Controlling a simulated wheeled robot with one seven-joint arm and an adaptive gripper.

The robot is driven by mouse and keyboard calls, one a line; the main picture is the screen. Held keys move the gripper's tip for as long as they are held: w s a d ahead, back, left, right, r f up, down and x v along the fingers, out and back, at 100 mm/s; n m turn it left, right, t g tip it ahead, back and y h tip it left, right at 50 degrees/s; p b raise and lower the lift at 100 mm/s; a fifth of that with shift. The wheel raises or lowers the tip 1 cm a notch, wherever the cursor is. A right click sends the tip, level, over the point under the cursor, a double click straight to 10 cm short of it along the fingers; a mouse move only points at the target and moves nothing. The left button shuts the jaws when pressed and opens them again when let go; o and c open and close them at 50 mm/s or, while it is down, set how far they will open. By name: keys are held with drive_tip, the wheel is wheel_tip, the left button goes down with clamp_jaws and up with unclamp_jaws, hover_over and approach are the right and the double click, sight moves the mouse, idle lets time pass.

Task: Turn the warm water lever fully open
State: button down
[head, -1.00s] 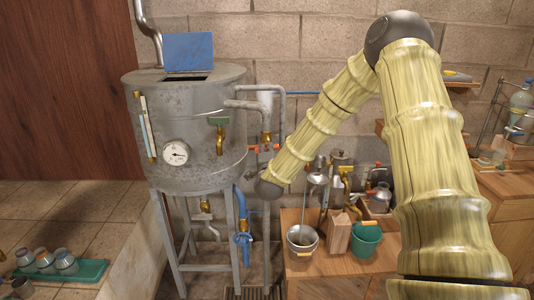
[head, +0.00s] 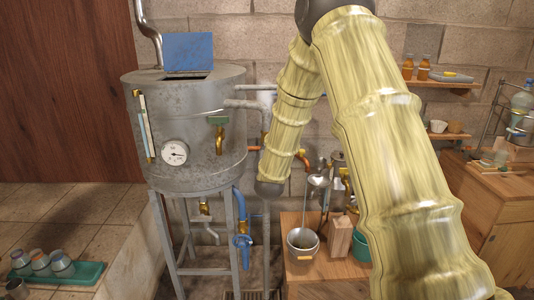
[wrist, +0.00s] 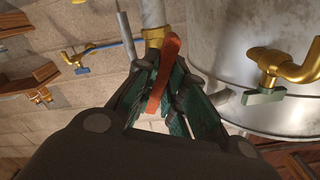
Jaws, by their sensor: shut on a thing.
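In the wrist view, an orange-red lever (wrist: 167,66) sits on a brass valve (wrist: 154,38) on a grey vertical pipe. My gripper (wrist: 161,82) has its dark green fingers on both sides of this lever, shut on it. The lever runs lengthwise between the fingers, nearly in line with the pipe in this view. In the head view, my gripper and the held lever are hidden behind my arm, to the right of the metal tank (head: 185,115).
A brass tap with a green handle (wrist: 264,96) sticks out of the tank close to the gripper's right. Another brass tap (wrist: 75,60) is at left. A metal bucket (head: 302,243) and a teal bucket (head: 362,248) stand on the low wooden bench.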

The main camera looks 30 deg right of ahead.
drive_tip(key=n, duration=0.3)
drive_tip(key=n+b, duration=0.1)
drive_tip(key=n, duration=0.1)
drive_tip(key=shift+s+f, duration=0.1)
drive_tip(key=shift+f, duration=0.15)
drive_tip(key=shift+n, duration=0.3)
drive_tip(key=c, duration=1.5)
unclamp_jaws()
drive_tip(key=shift+r, duration=0.15)
drive_tip(key=v, duration=1.2)
drive_tip(key=shift+d, duration=0.1)
